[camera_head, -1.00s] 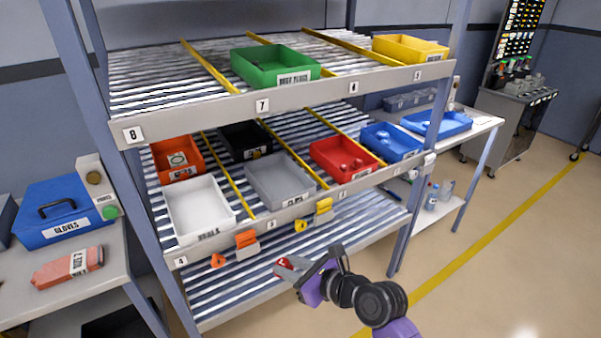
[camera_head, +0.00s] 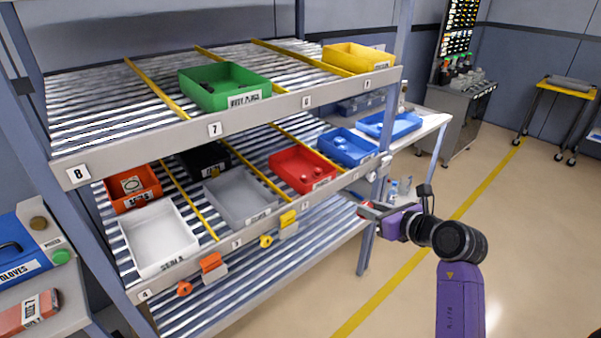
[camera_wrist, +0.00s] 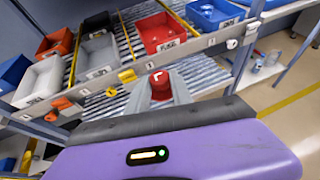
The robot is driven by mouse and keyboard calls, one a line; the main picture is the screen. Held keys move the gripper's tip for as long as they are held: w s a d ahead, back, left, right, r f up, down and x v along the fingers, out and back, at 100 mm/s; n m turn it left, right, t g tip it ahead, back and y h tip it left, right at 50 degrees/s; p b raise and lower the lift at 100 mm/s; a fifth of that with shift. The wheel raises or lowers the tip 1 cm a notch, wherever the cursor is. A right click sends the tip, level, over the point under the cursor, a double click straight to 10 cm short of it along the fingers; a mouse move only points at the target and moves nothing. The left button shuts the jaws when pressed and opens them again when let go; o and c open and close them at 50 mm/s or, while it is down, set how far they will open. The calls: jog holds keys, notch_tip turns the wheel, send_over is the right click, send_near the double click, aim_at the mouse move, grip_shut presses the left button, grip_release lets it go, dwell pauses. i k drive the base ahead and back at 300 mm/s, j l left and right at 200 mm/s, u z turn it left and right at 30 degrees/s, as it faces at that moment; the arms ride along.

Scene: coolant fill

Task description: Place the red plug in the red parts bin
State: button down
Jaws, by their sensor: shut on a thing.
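My gripper (camera_head: 370,210) is shut on a small red plug (camera_head: 363,205), which shows at the fingertips. In the wrist view the red plug (camera_wrist: 162,84) sits between the two grey fingers, partly hidden by them. The red parts bin (camera_head: 283,176) stands on the middle shelf and holds a few small red pieces. It also shows in the wrist view (camera_wrist: 153,36), above and beyond the plug. My gripper is outside the rack near its right front post, apart from the bin and to its right in the head view.
A blue bin (camera_head: 350,158) stands right of the red bin and a grey bin (camera_head: 238,215) left of it. A green bin (camera_head: 215,103) and yellow bin (camera_head: 355,68) stand on the shelf above. The rack's post (camera_head: 373,220) is close to my gripper.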

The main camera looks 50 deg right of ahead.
aim_at(302, 167)
jog(key=i+l, duration=0.5)
jog(key=i, duration=0.15)
jog(key=i+l, duration=0.55)
jog(key=i, duration=0.1)
